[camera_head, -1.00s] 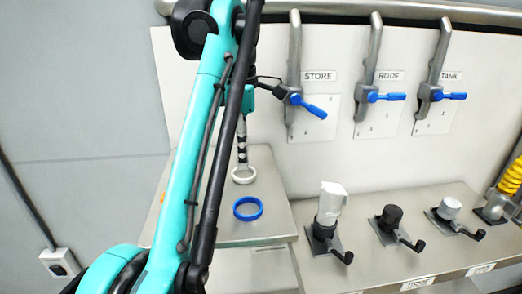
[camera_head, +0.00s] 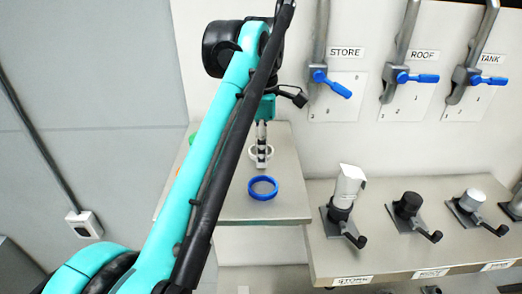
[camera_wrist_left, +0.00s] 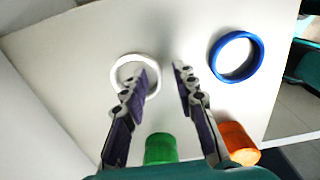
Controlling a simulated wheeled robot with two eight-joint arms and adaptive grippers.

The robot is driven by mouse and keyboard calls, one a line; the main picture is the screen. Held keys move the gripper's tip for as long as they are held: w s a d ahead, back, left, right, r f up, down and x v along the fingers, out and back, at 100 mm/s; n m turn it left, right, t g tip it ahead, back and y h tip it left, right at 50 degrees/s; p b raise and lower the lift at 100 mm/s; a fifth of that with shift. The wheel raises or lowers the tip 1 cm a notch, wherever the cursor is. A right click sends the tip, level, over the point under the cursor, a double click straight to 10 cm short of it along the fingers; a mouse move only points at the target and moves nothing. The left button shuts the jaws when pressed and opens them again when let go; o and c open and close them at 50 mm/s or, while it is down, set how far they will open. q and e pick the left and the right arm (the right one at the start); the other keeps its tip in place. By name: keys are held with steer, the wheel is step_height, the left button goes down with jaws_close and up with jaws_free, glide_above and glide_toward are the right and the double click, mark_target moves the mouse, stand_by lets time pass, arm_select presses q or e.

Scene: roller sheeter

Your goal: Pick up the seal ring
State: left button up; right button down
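A white ring (camera_head: 252,151) and a blue ring (camera_head: 263,196) lie flat on a pale bench top; the frames do not show which is the seal ring. In the left wrist view the white ring (camera_wrist_left: 114,74) is at upper left and the blue ring (camera_wrist_left: 214,62) at upper right. My left gripper (camera_head: 262,164) points down over the bench, overlapping the white ring. In the left wrist view my left gripper (camera_wrist_left: 158,74) is open and empty; its left finger covers part of the white ring's right side. Contact cannot be told. My right gripper is out of view.
A green cylinder (camera_wrist_left: 160,149) and an orange cylinder (camera_wrist_left: 239,143) stand near the fingers in the wrist view. Right of the bench, a lower shelf (camera_head: 376,256) carries several cranked fittings. Blue-handled levers (camera_head: 333,84) line the back panel.

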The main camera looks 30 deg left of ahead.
arm_select(q)
steer(key=shift+s, duration=0.15)
steer(key=shift+w, duration=0.35)
jaws_close()
steer(key=shift+s, duration=0.25)
steer(key=shift+r, duration=0.15)
